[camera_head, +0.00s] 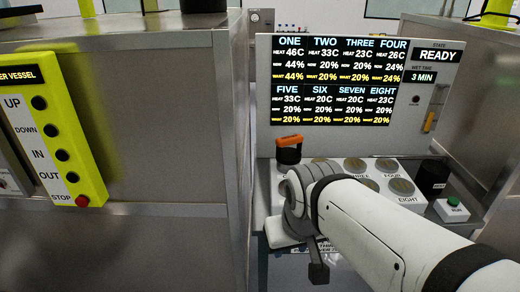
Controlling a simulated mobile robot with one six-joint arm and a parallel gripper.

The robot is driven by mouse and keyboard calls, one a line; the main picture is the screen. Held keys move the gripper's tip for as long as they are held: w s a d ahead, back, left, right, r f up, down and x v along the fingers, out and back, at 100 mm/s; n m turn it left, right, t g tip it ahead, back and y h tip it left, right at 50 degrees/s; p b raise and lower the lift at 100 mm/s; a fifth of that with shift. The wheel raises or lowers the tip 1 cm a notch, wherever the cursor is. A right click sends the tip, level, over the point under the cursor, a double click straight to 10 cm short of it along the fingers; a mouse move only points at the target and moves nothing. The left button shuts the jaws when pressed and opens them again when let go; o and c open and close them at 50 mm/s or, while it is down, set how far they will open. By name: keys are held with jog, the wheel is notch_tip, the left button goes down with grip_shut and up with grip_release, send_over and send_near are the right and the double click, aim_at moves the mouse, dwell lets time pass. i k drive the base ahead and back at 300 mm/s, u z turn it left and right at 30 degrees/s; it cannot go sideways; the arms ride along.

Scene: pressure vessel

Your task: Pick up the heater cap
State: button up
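A black cylinder with an orange top (289,148) stands at the back left of the heater panel, on or just behind its left edge. It looks like the heater cap, though no readable label confirms this. My arm reaches in from the lower right, and its wrist lies in front of the panel's left part. The end of my gripper (318,272) seems to be the dark piece hanging below the wrist, in front of and lower than the orange-topped cylinder and apart from it. The fingers are not clear, so I cannot tell whether they are open.
The white panel (385,166) has several round grey pads, partly hidden by my arm. A display board (340,80) rises behind. A metal cabinet with a yellow control box (62,130) fills the left.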

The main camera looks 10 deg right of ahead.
aim_at(287, 158)
jog(key=z, duration=0.15)
jog(key=i, duration=0.9)
jog(key=u, duration=0.05)
